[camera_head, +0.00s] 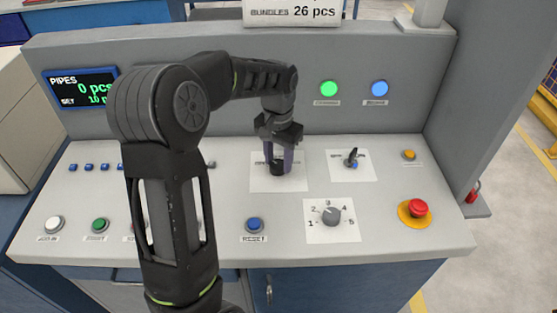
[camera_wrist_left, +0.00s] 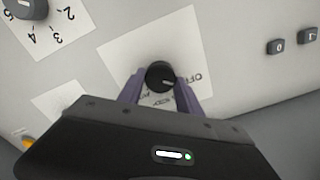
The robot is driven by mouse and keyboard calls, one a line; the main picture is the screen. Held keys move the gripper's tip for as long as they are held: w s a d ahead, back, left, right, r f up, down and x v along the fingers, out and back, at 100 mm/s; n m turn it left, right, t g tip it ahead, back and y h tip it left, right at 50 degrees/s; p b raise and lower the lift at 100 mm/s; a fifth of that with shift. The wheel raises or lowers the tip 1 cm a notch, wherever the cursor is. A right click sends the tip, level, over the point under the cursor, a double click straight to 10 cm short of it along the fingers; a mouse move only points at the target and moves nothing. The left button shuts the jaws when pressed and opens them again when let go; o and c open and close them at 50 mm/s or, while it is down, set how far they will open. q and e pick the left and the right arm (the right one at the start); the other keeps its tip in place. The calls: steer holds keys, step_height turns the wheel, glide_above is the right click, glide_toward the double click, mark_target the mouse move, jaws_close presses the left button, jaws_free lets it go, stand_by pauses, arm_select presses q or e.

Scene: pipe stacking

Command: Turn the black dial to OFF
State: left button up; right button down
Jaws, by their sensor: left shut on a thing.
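The black dial (camera_wrist_left: 161,76) sits on a white label plate (camera_wrist_left: 185,40) on the grey console. In the left wrist view, part of the word OFF shows at the right of the dial; the other printing is partly covered by my fingers. In the head view, the dial (camera_head: 278,168) shows below my left gripper (camera_head: 279,160). The gripper (camera_wrist_left: 160,88) points down with its two purple fingers on either side of the dial, shut on it. My right gripper is in neither view.
A grey numbered selector (camera_head: 331,215) and a small black lever switch (camera_head: 352,158) stand right of the dial. A red emergency button (camera_head: 418,208) is at the far right. A blue RESET button (camera_head: 254,224) is in front. A pipe-count display (camera_head: 82,88) is at the left.

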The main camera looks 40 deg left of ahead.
mark_target(278, 163)
arm_select(q)
steer(key=shift+n, duration=0.8)
steer(key=o, duration=1.4)
steer(key=shift+c, duration=0.2)
step_height(278, 163, up, 8)
steer(key=shift+f+b, duration=0.1)
steer(key=shift+b, duration=0.3)
